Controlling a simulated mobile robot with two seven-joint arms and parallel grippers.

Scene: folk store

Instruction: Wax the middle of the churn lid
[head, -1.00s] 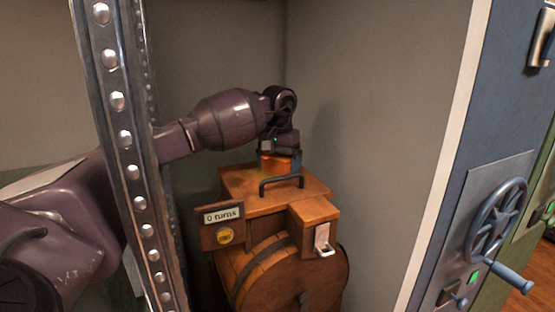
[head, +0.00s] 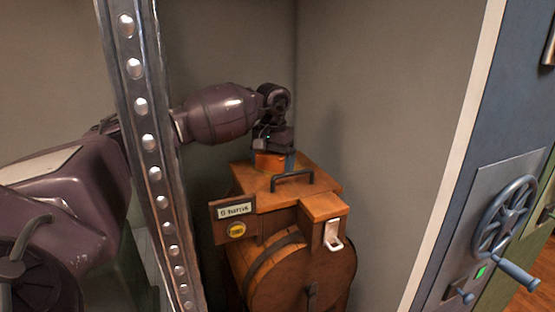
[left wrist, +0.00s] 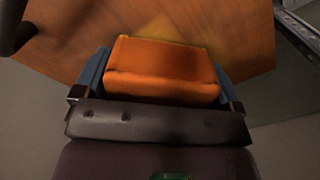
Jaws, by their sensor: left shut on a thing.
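The wooden churn (head: 300,272) stands in the corner, a barrel with a flat square lid (head: 317,184) on top. A dark bar handle (head: 293,178) is fixed near the lid's front edge. My left gripper (head: 273,158) points down over the lid behind the handle. It is shut on an orange block (head: 269,161), which appears to touch the lid. In the left wrist view the orange block (left wrist: 163,72) sits between two blue fingers, with a yellowish patch (left wrist: 165,40) on the wood beyond it. My right gripper is not in view.
A sign plate (head: 233,212) with a yellow round badge and a pale latch (head: 333,235) are on the churn's front. A riveted metal post (head: 155,172) stands before my left arm. A blue door with a handwheel (head: 505,215) is at right.

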